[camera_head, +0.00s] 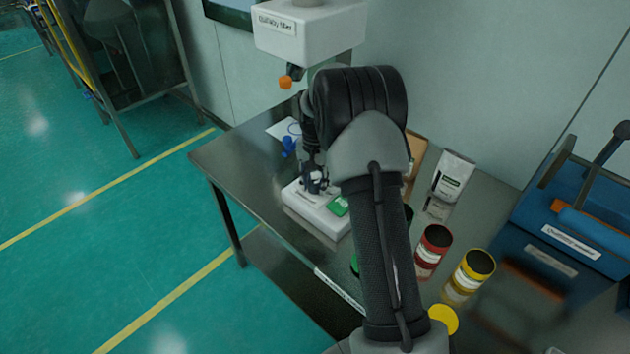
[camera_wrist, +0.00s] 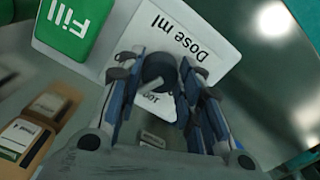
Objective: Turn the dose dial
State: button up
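The dose dial (camera_wrist: 158,70) is a dark round knob with a pale pointer mark, on a white panel (camera_wrist: 215,38) lettered "Dose ml". A green "Fill" button (camera_wrist: 75,25) is beside it. In the wrist view my gripper (camera_wrist: 158,72) has one finger on each side of the dial, with the dial between the fingertips; I see no clear contact. In the head view my gripper (camera_head: 315,183) is low over the white base (camera_head: 318,215) of the filler, left of the green button (camera_head: 341,206). The dial is hidden there by my gripper.
The filler's white head (camera_head: 310,32) overhangs the dark table (camera_head: 235,160), with an orange nozzle tip (camera_head: 286,82). Free table lies left of the base.

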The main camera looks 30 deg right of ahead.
jog(key=c, duration=0.5)
jog(key=shift+n+p, duration=0.3)
jog(key=shift+n, duration=0.1)
jog(key=n+p, duration=0.2)
jog(key=shift+r+n, duration=0.1)
jog(key=shift+n, duration=0.3)
jog(key=n+p, duration=0.2)
jog(key=n, duration=0.2)
jog(key=n+p, duration=0.1)
jog(key=n, duration=0.4)
jog(key=shift+n+p, duration=0.3)
jog(key=shift+n, duration=0.1)
jog(key=shift+n+p, duration=0.4)
jog(key=shift+n, duration=1.9)
